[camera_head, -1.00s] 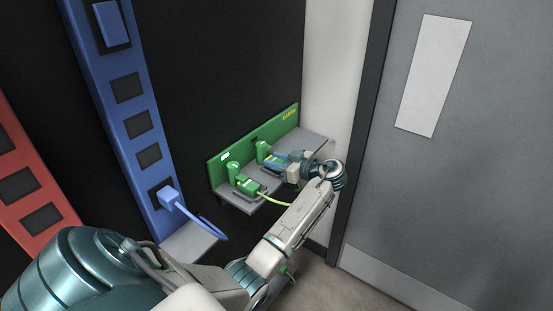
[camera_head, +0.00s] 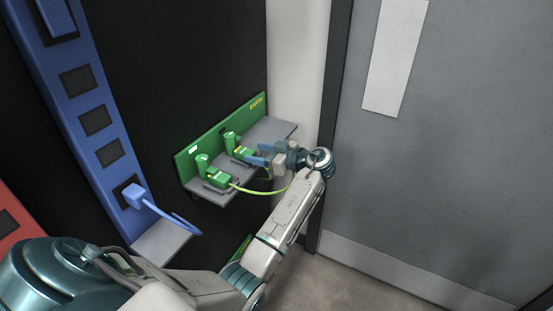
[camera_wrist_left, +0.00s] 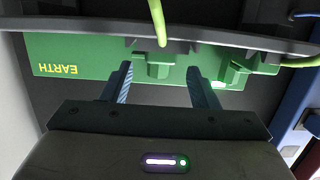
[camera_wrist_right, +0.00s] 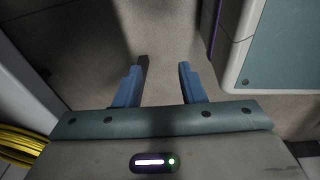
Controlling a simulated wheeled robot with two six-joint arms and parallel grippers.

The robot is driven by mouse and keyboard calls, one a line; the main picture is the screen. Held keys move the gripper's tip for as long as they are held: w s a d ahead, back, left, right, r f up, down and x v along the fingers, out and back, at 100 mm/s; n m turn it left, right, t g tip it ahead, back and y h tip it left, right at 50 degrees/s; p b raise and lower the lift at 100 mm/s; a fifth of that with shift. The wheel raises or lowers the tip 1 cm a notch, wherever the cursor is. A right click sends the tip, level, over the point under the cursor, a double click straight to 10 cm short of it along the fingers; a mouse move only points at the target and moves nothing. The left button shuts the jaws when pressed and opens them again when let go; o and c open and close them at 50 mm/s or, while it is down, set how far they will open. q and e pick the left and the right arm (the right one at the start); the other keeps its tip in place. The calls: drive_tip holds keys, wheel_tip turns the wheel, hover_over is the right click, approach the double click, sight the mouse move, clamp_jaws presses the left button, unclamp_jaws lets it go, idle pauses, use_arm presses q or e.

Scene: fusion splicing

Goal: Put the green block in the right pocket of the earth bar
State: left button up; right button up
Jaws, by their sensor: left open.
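The green earth bar (camera_head: 220,133) is on the dark wall above a grey shelf. A green block (camera_head: 243,153) sits low at the right green post (camera_head: 230,142), apparently in the right pocket; its exact seating is unclear. Another green block (camera_head: 217,180) with a yellow-green cable sits at the left post (camera_head: 202,166). My left gripper (camera_head: 257,153) is open, just to the right of the right block and level with the shelf. In the left wrist view its spread fingers (camera_wrist_left: 161,86) stand either side of a green part (camera_wrist_left: 158,66). My right gripper (camera_wrist_right: 158,78) is open and empty above the floor.
A blue bar (camera_head: 75,95) with dark square pockets and a plugged blue block (camera_head: 134,195) stands left, a red bar (camera_head: 8,222) beyond it. A grey door (camera_head: 440,150) is at right. The yellow-green cable (camera_head: 262,192) arcs beneath my left gripper.

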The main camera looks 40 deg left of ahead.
use_arm(q)
drive_tip(key=s+b+v, duration=0.1)
drive_tip(key=b+v, duration=0.1)
drive_tip(key=v, duration=0.5)
drive_tip(key=s+d+f+m+t+h, duration=0.1)
drive_tip(key=s+f+m+h, duration=0.3)
drive_tip(key=f, duration=0.9)
drive_tip(key=s+f+m+t+h, duration=0.1)
drive_tip(key=s+f+m+t, duration=0.15)
drive_tip(key=f+m, duration=0.65)
drive_tip(key=s+d+f+m+t+h, duration=0.1)
drive_tip(key=s+f+m+h, duration=0.2)
drive_tip(key=f, duration=1.3)
drive_tip(key=s+d+f+m+h, duration=0.1)
drive_tip(key=s+d+f+h, duration=0.1)
drive_tip(key=s+f, duration=0.4)
drive_tip(key=s+d+f+m+g+h, duration=0.1)
drive_tip(key=s+f, duration=0.5)
drive_tip(key=s, duration=0.6)
drive_tip(key=s+d+f+m+h, duration=0.1)
drive_tip(key=s+d+f+h, duration=0.3)
drive_tip(key=s, duration=0.6)
wheel_tip(320, 180, down, 2)
drive_tip(key=shift+f+m, duration=0.1)
drive_tip(key=shift+m, duration=0.3)
use_arm(e)
drive_tip(key=w+r, duration=0.4)
drive_tip(key=shift+a, duration=0.3)
use_arm(q)
drive_tip(key=shift+s+a, duration=0.1)
